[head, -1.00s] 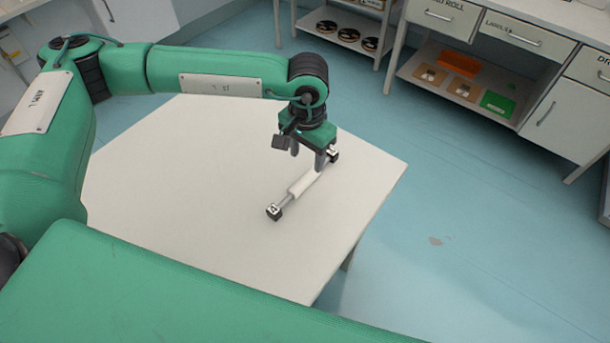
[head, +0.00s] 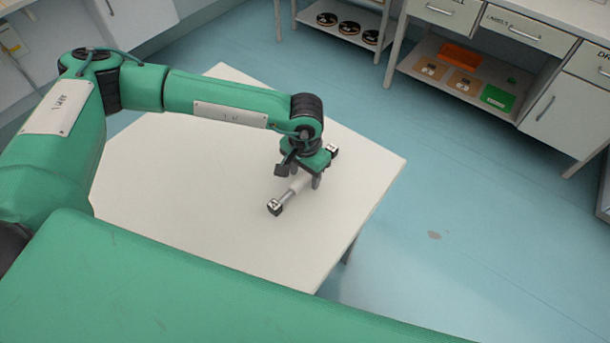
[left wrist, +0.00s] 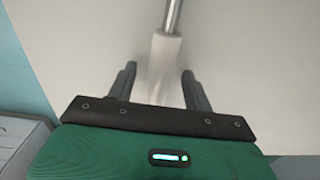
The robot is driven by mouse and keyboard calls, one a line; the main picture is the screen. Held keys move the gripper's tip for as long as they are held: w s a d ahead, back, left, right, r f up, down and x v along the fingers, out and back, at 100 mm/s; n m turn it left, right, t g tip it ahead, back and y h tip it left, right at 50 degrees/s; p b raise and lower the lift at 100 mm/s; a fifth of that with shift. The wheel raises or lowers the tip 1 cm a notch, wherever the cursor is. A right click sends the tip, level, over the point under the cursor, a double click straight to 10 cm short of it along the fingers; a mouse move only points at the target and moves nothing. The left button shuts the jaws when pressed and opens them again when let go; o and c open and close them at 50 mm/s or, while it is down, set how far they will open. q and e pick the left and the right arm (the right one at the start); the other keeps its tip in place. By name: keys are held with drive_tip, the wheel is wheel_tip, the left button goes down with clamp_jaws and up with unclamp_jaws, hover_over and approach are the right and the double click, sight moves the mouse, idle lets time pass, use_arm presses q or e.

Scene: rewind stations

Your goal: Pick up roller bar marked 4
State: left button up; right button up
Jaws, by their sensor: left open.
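The roller bar (head: 287,197) lies on the white table (head: 170,215). It has a white sleeve, a metal rod and dark end blocks with white marked faces. The mark on the near block is too small to read for sure. My left gripper (head: 306,181) points down over the bar's sleeve, its fingers apart. In the left wrist view, the white sleeve (left wrist: 165,62) runs between the two open fingers (left wrist: 158,88), with a gap on each side. The sleeve's middle is partly hidden by the gripper in the head view. My right gripper is not in view.
The table around the bar is otherwise clear. A shelf with several dark discs (head: 349,28) stands at the back.

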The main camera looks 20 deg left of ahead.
use_arm(q)
clamp_jaws()
drive_tip(key=shift+r, duration=0.1)
